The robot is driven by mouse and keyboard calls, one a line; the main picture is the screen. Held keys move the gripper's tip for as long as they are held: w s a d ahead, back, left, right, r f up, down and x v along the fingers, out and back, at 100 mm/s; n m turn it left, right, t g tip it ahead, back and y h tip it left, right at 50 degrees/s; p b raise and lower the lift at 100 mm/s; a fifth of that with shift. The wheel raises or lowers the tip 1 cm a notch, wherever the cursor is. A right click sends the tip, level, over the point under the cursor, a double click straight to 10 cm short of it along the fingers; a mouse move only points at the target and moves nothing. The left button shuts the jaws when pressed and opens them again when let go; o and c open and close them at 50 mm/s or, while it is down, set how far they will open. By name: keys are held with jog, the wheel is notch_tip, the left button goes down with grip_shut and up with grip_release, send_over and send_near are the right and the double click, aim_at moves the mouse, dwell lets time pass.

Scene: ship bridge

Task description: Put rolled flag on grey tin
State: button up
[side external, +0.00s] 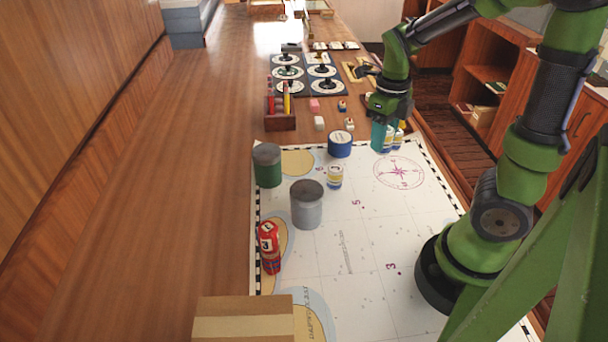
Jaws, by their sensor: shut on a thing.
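My gripper (388,112) points down over the far right part of the chart. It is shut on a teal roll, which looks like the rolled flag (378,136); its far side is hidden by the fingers. I cannot tell whether its lower end touches the chart. The grey tin (306,208) stands upright on the chart, left of and nearer than my gripper. Its dark top is bare.
A green tin (267,168), a blue tin (340,146) and a small labelled can (335,177) stand around the grey tin. Small labelled cans (398,138) are beside the roll. A red item (269,250) and cardboard box (243,322) are nearer. The chart's middle is clear.

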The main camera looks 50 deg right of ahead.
jog(key=s+a+r+n, duration=0.1)
jog(key=s+a+n, duration=0.3)
jog(key=a+n, duration=0.4)
jog(key=s+a+r+n, duration=0.2)
jog(key=s+a+n, duration=0.3)
jog(key=a+n, duration=0.25)
send_over(306, 190)
jog(key=shift+s+f, duration=0.15)
jog(key=shift+f, duration=0.8)
jog(key=shift+w+f, duration=0.1)
jog(key=shift+w, duration=0.1)
jog(key=shift+f, duration=1.65)
jog(key=shift+f, duration=0.15)
jog(key=o, duration=1)
jog(key=shift+o, duration=0.2)
